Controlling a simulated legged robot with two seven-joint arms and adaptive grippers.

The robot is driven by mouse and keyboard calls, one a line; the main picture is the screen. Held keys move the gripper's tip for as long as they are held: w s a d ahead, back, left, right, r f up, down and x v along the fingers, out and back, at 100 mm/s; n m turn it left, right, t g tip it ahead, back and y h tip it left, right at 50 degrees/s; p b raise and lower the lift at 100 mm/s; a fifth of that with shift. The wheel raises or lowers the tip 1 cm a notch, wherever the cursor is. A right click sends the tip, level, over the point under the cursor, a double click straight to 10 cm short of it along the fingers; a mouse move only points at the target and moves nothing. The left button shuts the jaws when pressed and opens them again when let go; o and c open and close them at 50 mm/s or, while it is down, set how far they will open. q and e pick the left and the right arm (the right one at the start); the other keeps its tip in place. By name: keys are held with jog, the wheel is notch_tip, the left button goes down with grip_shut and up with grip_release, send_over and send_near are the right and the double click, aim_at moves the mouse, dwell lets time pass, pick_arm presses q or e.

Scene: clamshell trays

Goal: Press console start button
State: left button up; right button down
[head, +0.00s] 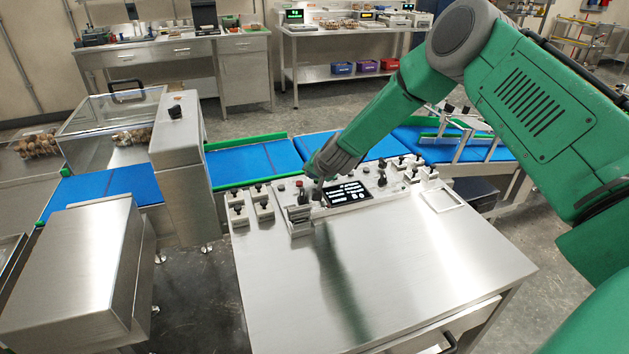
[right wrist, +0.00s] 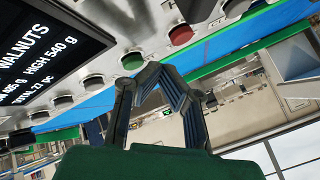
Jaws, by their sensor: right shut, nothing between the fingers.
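The console (head: 375,182) stands at the back edge of a steel table, with a dark display (head: 349,193) reading white text. In the right wrist view the display (right wrist: 45,55) shows "WALNUTS". A green button (right wrist: 133,60) and a red button (right wrist: 181,34) sit on its panel in that view; the red button also shows in the head view (head: 299,183). My right gripper (head: 318,184) is shut and empty over the console's left part. In the right wrist view its fingertips (right wrist: 155,72) are close to the green button; I cannot tell whether they touch. My left gripper is out of view.
Blue conveyor belts (head: 250,162) with green rails run behind the console. Black-knobbed fixtures (head: 262,203) stand left of the console. A white square frame (head: 442,196) lies on the right. The steel table's front (head: 400,275) is clear.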

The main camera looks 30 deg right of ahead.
jog(key=shift+d+f, duration=0.55)
jog(key=shift+d, duration=0.1)
jog(key=shift+a+r, duration=0.1)
jog(key=shift+a, duration=0.3)
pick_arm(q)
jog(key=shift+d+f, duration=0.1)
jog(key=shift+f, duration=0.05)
pick_arm(e)
jog(key=shift+r, duration=0.1)
jog(key=shift+d+r, duration=0.3)
jog(key=shift+d, duration=0.05)
jog(key=shift+d+r+p, duration=0.3)
jog(key=shift+d, duration=0.45)
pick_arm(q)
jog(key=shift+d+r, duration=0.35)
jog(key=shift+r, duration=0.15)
pick_arm(e)
jog(key=shift+a, duration=0.1)
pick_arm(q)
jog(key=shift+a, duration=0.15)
pick_arm(e)
jog(key=shift+a+r, duration=0.1)
jog(key=shift+a, duration=0.1)
